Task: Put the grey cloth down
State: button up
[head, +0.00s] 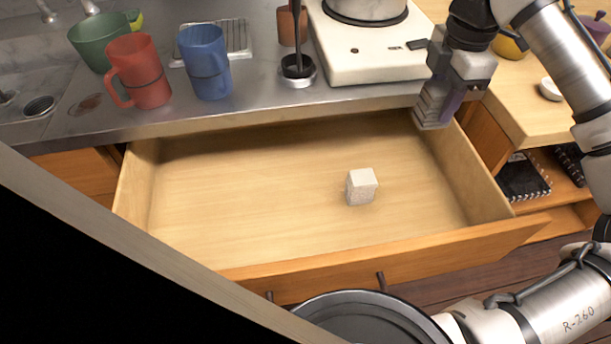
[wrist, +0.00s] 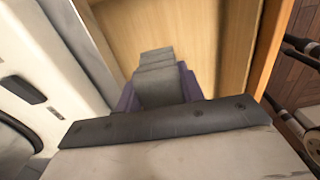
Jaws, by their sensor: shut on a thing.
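My gripper (head: 448,88) is at the upper right of the head view, over the right back corner of an open drawer. It is shut on a folded grey cloth (head: 432,104), which hangs below the fingers. In the wrist view the cloth (wrist: 160,78) shows as stacked grey folds between the purple finger pads (wrist: 160,92). The cloth appears held above the drawer floor. Its far side is hidden.
The open wooden drawer (head: 240,215) holds a small white block (head: 361,186) and has much bare floor. A white stove (head: 375,60) stands behind. A red mug (head: 140,72), a blue mug (head: 205,62) and a green bowl (head: 100,42) stand on the counter at left.

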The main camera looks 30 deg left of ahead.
jog(key=shift+w, duration=0.1)
notch_tip(320, 180, down, 20)
jog(key=shift+r+b, duration=0.1)
jog(key=shift+b, duration=1.15)
jog(key=o, duration=0.4)
jog(key=shift+f, duration=0.25)
jog(key=o, duration=0.5)
notch_tip(320, 180, up, 12)
jog(key=shift+r+p, duration=0.2)
jog(key=shift+p, duration=0.35)
